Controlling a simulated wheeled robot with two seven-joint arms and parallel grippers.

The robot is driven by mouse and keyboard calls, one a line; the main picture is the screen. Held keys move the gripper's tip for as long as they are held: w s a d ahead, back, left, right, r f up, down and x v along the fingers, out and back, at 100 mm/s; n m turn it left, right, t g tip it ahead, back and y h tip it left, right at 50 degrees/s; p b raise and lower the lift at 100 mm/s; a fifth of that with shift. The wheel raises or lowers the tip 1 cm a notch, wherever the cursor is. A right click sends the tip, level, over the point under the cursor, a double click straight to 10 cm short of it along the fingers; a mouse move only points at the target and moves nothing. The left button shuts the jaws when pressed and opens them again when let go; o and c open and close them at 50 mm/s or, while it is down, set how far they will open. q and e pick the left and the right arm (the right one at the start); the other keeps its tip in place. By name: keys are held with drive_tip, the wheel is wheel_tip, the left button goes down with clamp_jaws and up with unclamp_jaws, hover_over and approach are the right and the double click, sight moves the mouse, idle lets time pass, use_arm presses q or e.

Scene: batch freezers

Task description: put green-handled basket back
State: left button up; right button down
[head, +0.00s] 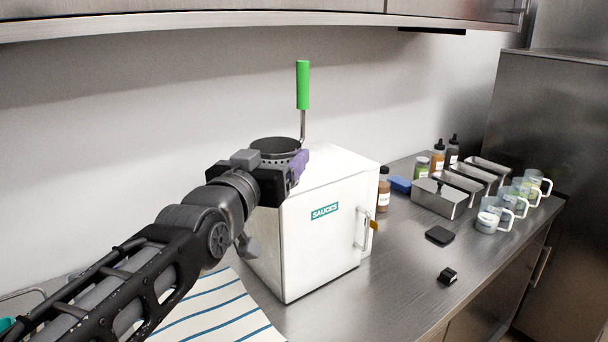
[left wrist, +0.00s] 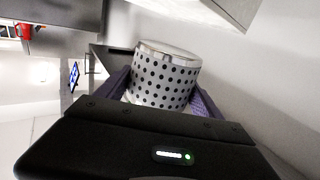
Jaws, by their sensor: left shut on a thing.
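The green-handled basket shows its upright green handle (head: 303,86) and dark round rim in the head view. Its perforated metal body (left wrist: 165,80) fills the middle of the left wrist view, between the purple finger pads. My left gripper (head: 300,165) is shut on the basket body, in front of and above the white box labelled SAUCES (head: 300,235). The arm and gripper hide the basket's lower part in the head view, so I cannot tell whether it touches the box top. My right gripper is not in view.
A striped cloth (head: 215,308) lies left of the box. To the right stand bottles (head: 384,188), a blue item (head: 400,184), metal trays (head: 440,198) and glass mugs (head: 490,215). Two small black items (head: 439,235) lie on the counter. A cabinet (head: 200,20) overhangs above.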

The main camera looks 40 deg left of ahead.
use_arm(q)
wheel_tip(320, 180, down, 2)
drive_tip(key=shift+w+a+f+b, duration=0.1)
drive_tip(key=shift+w+b, duration=0.05)
drive_tip(key=shift+b, duration=0.4)
drive_tip(key=shift+f+b, duration=0.5)
drive_tip(key=shift+b, duration=0.1)
drive_tip(key=shift+r, duration=0.1)
drive_tip(key=shift+w+a, duration=0.15)
drive_tip(key=shift+w, duration=0.2)
drive_tip(key=p+x, duration=0.5)
drive_tip(key=x, duration=1)
drive_tip(key=shift+w+a+r+p, duration=0.15)
drive_tip(key=shift+w+r+p, duration=0.05)
drive_tip(key=shift+w+p, duration=0.1)
drive_tip(key=shift+w+a+f, duration=0.1)
drive_tip(key=shift+w, duration=0.3)
